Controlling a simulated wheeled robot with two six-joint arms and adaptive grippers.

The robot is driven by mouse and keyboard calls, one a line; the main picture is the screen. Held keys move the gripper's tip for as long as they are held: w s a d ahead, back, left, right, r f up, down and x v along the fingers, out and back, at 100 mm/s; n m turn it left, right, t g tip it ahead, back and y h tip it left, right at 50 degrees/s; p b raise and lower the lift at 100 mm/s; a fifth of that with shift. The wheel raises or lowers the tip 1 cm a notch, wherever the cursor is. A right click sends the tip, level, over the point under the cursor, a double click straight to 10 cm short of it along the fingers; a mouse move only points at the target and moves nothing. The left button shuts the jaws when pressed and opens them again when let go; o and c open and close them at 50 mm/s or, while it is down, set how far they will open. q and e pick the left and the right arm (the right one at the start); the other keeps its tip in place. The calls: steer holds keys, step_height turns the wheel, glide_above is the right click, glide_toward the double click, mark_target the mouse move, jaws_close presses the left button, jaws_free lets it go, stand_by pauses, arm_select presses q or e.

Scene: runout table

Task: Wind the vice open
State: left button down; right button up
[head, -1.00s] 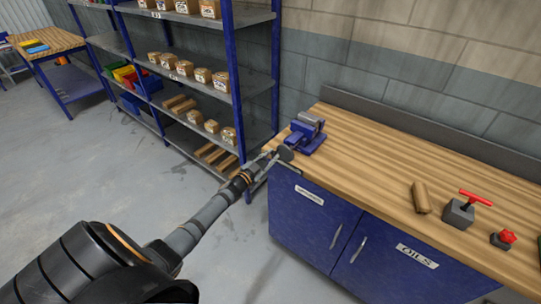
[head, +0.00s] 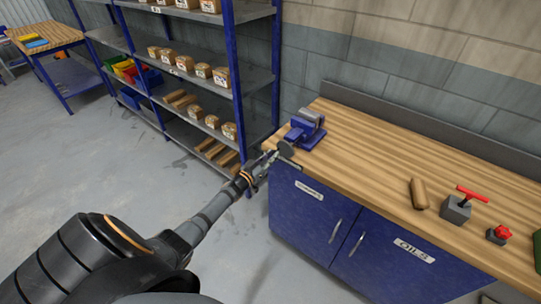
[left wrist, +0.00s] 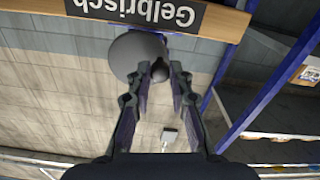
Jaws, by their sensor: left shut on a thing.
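The blue vice (head: 304,129) is fixed at the near left corner of the wooden workbench. A round grey handwheel (head: 286,148) faces out from its front, past the bench edge. My left gripper (head: 277,158) is at this wheel. In the left wrist view, the grey wheel (left wrist: 134,55) lies just beyond the fingertips (left wrist: 160,72), and they are shut on its small dark knob. The gap between the vice jaws is too small to judge. My right gripper is not in view.
The workbench (head: 370,150) bears a wooden block (head: 418,194), a grey block with a red T-handle (head: 458,208) and a red knob piece (head: 498,234). Blue cupboards (head: 320,225) stand below. A shelf rack (head: 240,75) stands close behind my left arm. Floor at left is clear.

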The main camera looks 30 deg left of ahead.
arm_select(q)
steer(key=n, duration=0.3)
steer(key=shift+d+f+p, duration=0.2)
steer(key=shift+f+p, duration=0.1)
steer(key=shift+f, duration=0.1)
steer(key=shift+d+f+n, duration=0.1)
steer(key=shift+f+n, duration=0.05)
steer(key=shift+n, duration=0.65)
steer(key=c, duration=1.3)
jaws_free()
